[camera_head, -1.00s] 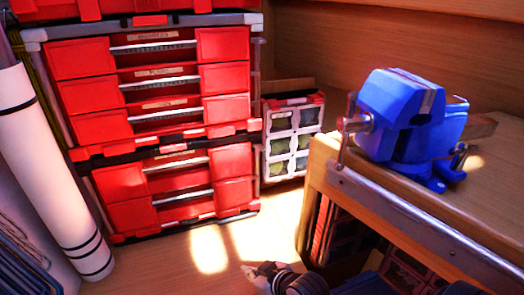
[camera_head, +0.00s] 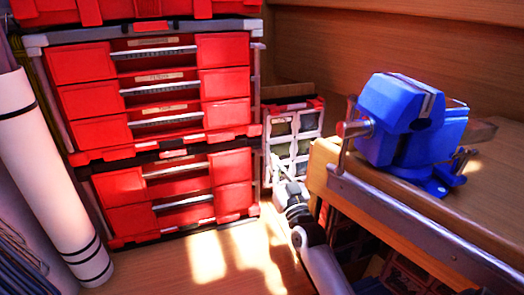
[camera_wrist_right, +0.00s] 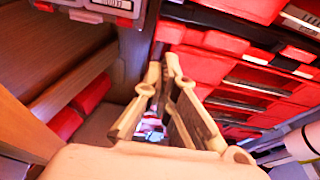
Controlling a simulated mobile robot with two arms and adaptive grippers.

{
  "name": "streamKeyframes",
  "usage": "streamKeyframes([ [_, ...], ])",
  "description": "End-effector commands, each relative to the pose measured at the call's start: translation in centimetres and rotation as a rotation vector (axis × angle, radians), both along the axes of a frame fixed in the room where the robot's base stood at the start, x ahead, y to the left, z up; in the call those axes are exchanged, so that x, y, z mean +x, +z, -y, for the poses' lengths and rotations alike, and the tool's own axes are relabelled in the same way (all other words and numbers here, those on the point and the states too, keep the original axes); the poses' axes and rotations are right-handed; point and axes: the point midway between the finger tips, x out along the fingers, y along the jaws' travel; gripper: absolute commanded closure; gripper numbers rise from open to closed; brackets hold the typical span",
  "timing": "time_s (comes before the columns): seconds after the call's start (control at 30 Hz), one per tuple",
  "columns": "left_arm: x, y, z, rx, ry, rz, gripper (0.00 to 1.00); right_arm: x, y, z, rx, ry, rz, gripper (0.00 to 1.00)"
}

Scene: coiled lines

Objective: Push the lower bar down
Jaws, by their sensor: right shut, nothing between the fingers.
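A stack of red drawer cases stands at the left and middle of the head view. The lower red case (camera_head: 126,186) carries pale metal bars across its front, an upper bar (camera_head: 179,172) and a lower bar (camera_head: 183,200). Which bar the task names cannot be told for sure. My right gripper (camera_head: 279,167) is shut and empty, to the right of the lower case and in front of a small clear-windowed organizer (camera_head: 305,122). In the right wrist view the fingertips (camera_wrist_right: 162,72) lie close together, with red drawers beyond to the right. My left gripper is not in view.
A wooden workbench (camera_head: 400,212) with a blue vise (camera_head: 408,115) stands close to the right of my right arm. Bare sunlit floor (camera_head: 205,255) lies before the cases.

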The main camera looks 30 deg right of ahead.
Motion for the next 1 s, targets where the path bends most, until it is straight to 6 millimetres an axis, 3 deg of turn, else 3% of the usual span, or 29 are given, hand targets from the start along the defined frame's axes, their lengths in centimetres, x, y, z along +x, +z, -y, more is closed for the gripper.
streamKeyframes([
  [0.27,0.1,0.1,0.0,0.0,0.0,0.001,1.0,0.9,0.3,0.2,0.0,0.001,0.0,1.0],
  [0.57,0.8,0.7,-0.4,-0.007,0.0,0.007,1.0,6.2,2.3,1.4,0.0,0.001,0.001,1.0],
  [0.73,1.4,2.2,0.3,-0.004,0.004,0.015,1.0,9.6,3.5,2.3,0.0,0.001,0.0,1.0],
  [0.8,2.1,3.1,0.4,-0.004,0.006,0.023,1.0,9.3,1.6,2.2,-0.002,0.003,-0.008,1.0],
  [1.0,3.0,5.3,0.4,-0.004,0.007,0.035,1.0,9.2,-0.2,2.1,-0.001,0.002,-0.004,1.0],
])
